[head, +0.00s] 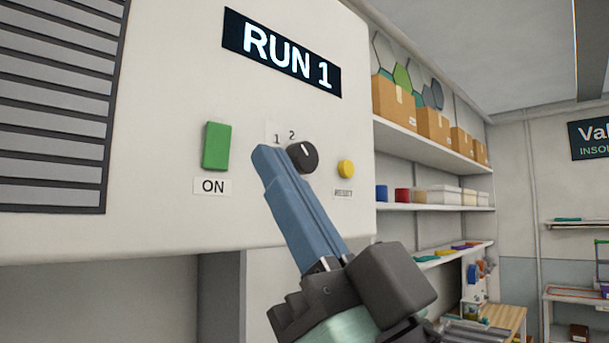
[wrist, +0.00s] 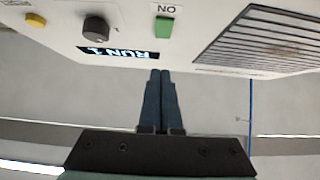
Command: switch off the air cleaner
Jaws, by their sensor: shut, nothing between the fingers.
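The air cleaner (head: 160,220) is a large white cabinet, and its lit display (head: 282,52) reads "RUN 1". A green rocker switch (head: 216,146) sits above an "ON" label (head: 212,186). A black knob (head: 303,156) marked 1 and 2 is to its right. My gripper (head: 262,152) is shut and empty, its blue fingers pointing up between the switch and the knob in the head view. In the upside-down wrist view the fingertips (wrist: 161,72) are just below the green switch (wrist: 164,27) in the picture; I cannot tell whether they touch the panel.
A yellow button (head: 346,169) is right of the knob. A slatted grille (head: 55,100) fills the panel's left. Shelves with cardboard boxes (head: 395,100) stand along the wall at right. A wooden table (head: 503,320) is at lower right.

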